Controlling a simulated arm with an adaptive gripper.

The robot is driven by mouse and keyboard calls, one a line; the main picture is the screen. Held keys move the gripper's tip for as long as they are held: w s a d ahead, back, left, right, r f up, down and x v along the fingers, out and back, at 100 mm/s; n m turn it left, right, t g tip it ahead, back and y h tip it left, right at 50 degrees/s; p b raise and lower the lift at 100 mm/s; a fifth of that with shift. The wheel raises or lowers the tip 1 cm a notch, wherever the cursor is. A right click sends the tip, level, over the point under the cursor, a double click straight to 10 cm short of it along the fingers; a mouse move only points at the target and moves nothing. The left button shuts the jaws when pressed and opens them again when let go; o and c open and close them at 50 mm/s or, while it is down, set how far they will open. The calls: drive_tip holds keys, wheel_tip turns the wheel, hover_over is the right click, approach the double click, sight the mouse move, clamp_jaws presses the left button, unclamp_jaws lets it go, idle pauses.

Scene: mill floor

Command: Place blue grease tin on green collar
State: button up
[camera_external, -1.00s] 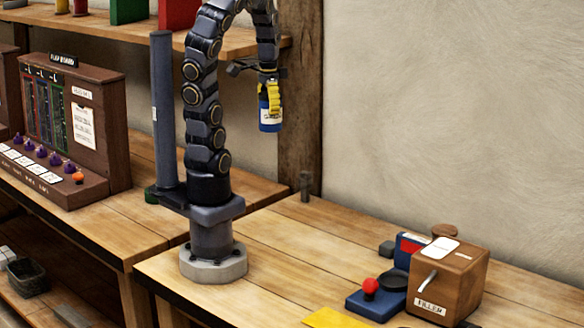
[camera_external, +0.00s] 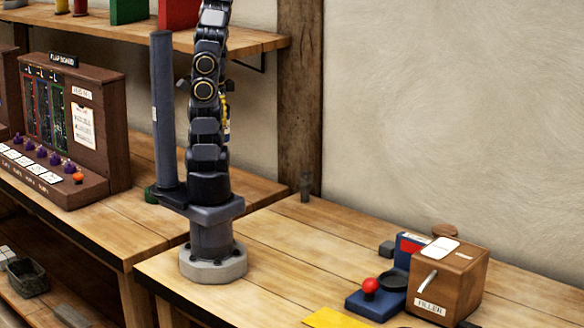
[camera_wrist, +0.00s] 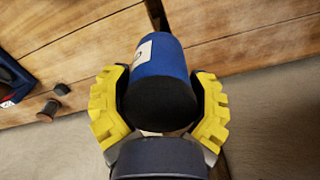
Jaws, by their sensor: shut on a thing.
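The blue grease tin (camera_wrist: 160,57) has a white label and a dark end facing the wrist camera. My gripper (camera_wrist: 160,95) is shut on it, with a yellow finger pad on each side. In the external view my arm hides most of the gripper and tin; only a sliver of yellow and blue (camera_external: 227,125) shows at its right edge. The tin is held up above the bench.
The tall grey post (camera_external: 163,110) stands close left of my arm. A wooden filler box (camera_external: 450,278) and a blue block with a red knob (camera_external: 370,290) are on the bench at right. A flap board (camera_external: 75,125) is at left. A shelf (camera_external: 240,42) runs behind my arm.

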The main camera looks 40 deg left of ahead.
drive_tip(key=s+a+f+n, duration=0.15)
drive_tip(key=a+f, duration=0.45)
drive_tip(key=a, duration=0.7)
drive_tip(key=n, duration=0.1)
hover_over(154, 190)
wheel_tip(154, 190, down, 13)
drive_tip(key=shift+r, duration=0.1)
drive_tip(key=shift+d, duration=0.1)
drive_tip(key=o, duration=1.2)
wheel_tip(154, 190, up, 12)
